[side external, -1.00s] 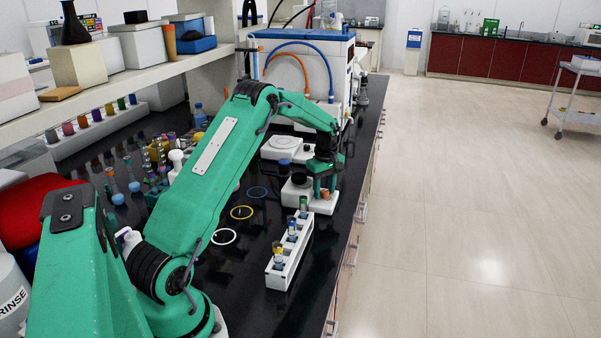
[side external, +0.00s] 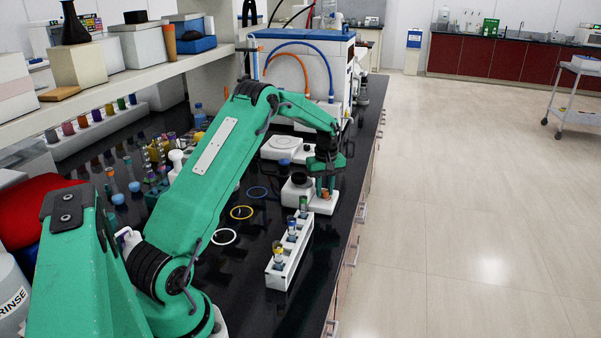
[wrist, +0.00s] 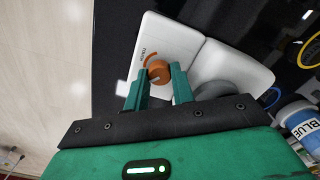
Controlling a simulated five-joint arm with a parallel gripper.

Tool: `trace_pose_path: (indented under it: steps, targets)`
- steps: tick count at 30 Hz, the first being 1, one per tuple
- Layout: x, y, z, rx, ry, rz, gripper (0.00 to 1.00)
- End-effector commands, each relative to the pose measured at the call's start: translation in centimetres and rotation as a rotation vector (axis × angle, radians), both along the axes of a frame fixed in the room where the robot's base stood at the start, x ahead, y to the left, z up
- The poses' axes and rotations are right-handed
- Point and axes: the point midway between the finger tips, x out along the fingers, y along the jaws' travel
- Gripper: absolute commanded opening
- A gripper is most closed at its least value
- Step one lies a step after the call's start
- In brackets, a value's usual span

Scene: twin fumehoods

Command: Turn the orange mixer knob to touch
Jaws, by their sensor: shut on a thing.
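The orange mixer knob (wrist: 158,72) sits on the white mixer (wrist: 218,62) in the wrist view, with a curved orange mark and small lettering beside it. In the side view the mixer (side external: 297,189) stands on the black bench, and its orange knob (side external: 325,195) shows small below my gripper. My gripper (wrist: 160,76) points down, with one green finger on each side of the knob, shut on it. The knob's pointer direction is hard to make out.
A white rack (side external: 290,252) with several capped tubes stands in front of the mixer. Another white device (side external: 282,148) stands behind it. Coloured rings (side external: 242,212) lie on the bench to the left. A blue-labelled bottle (wrist: 302,124) is at the right of the wrist view.

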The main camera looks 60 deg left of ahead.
Motion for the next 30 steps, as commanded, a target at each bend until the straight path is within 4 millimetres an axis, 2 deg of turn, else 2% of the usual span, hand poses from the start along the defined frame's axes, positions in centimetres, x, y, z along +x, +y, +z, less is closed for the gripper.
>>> trace_pose_path:
  steps: [30]
  targets:
    - [0.11, -0.01, 0.24, 0.001, -0.002, -0.949, 0.02]
